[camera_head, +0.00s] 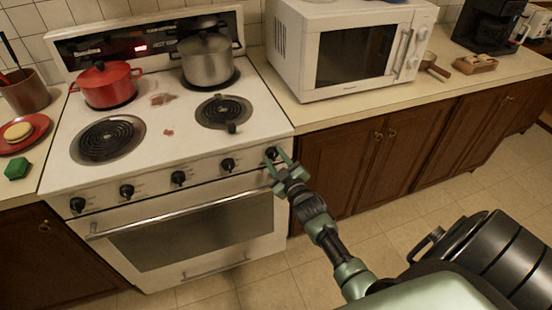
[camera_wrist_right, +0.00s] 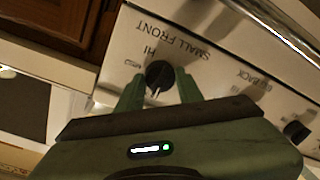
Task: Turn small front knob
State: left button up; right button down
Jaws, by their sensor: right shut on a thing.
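The small front knob (camera_wrist_right: 158,75) is black and round, with the label "SMALL FRONT" (camera_wrist_right: 178,38) printed beside it in the right wrist view. In the head view the knob (camera_head: 271,153) is the rightmost on the stove's front panel. My right gripper (camera_head: 279,162) reaches it from the front right. In the right wrist view its two green fingers (camera_wrist_right: 159,88) stand on either side of the knob and are shut on it. The knob's white pointer mark faces toward the gripper palm. My left gripper is not in view.
Several other knobs, such as this one (camera_head: 228,164), line the stove panel to the left. The oven handle (camera_head: 180,200) runs below them. A red pot (camera_head: 107,86) and a steel pot (camera_head: 207,62) stand on the back burners. Open floor lies in front of the cabinets.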

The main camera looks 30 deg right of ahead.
dwell(0.4)
jog(key=c, duration=0.9)
grip_release()
jog(key=shift+s, duration=0.1)
jog(key=s, duration=0.2)
jog(key=s+a, duration=0.1)
jog(key=s, duration=0.4)
jog(key=shift+s+a+r+b, duration=0.2)
jog(key=shift+s+b, duration=0.05)
jog(key=shift+b, duration=0.05)
